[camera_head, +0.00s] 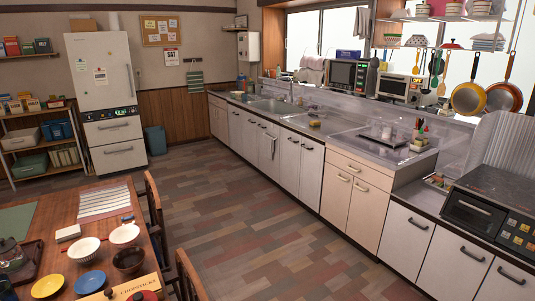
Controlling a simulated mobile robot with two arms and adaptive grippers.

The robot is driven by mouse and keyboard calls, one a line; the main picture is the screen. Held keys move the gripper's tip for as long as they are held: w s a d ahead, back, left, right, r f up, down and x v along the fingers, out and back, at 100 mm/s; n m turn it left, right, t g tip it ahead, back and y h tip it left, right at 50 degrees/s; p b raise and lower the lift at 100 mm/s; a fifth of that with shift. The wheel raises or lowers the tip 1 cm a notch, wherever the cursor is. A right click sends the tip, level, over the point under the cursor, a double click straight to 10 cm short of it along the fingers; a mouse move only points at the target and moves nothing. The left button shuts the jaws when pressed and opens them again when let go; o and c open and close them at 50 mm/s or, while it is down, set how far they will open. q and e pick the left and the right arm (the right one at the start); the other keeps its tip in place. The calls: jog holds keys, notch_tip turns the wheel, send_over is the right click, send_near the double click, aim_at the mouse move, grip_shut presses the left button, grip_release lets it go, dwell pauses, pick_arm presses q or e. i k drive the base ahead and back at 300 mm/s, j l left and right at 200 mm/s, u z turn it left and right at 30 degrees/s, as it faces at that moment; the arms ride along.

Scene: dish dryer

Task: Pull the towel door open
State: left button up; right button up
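The counter (290,118) runs from the back wall to the right foreground. A dining table (60,213) with bowls, plates and chairs (155,205) stands at lower left. Open tiled floor (240,220) lies between table and cabinets. A white fridge (103,90) stands at the back left.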

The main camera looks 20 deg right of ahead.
aim_at(271, 168)
jog(key=l+z, duration=0.1)
jog(key=z, duration=0.5)
jog(key=i+l, duration=0.25)
jog(key=l, duration=0.2)
jog(key=i+l, duration=0.25)
jog(key=l, duration=0.15)
jog(key=i+l, duration=0.2)
jog(key=l, duration=0.25)
jog(key=i+l, duration=0.25)
jog(key=l, duration=0.15)
jog(key=i+u, duration=0.2)
jog(key=i, duration=0.25)
jog(key=i+l+u, duration=0.2)
jog(key=i, duration=0.3)
jog(key=i+u, duration=0.2)
jog(key=i, duration=0.25)
jog(key=i+l+u, duration=0.2)
jog(key=i, duration=2.05)
jog(key=j+u, duration=0.05)
jog(key=j, duration=0.1)
